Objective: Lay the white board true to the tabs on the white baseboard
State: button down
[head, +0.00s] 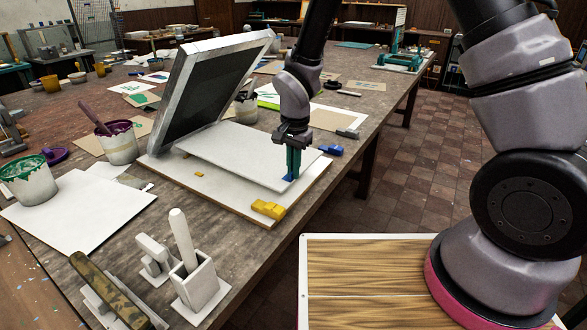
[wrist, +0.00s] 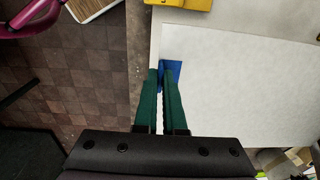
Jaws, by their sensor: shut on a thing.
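The white board (head: 245,150) is a thin sheet over the white baseboard (head: 225,196); whether it touches the baseboard all over is unclear. My gripper (head: 291,176) is shut on the board's blue patch (wrist: 174,70) at its near right edge. In the wrist view, the green fingers (wrist: 161,76) pinch that patch. A yellow block (head: 268,209) sits at the baseboard's near edge, apart from the board. A small yellow tab (head: 199,174) lies on the baseboard left of the board. A blue piece (head: 331,150) is at the right edge.
A framed screen (head: 208,88) stands tilted open behind the board. A pot with purple paint (head: 120,144) and a green pot (head: 28,181) stand to the left. A holder with a white-handled tool (head: 190,265) stands in front. The table's right edge is close to the baseboard.

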aim_at(293, 182)
jog(key=shift+a, duration=0.15)
jog(key=shift+f, duration=2.3)
jog(key=shift+s+a+f, duration=0.1)
jog(key=shift+a, duration=0.15)
jog(key=c, duration=0.8)
grip_release()
jog(key=shift+c, duration=0.2)
jog(key=shift+r, duration=3.5)
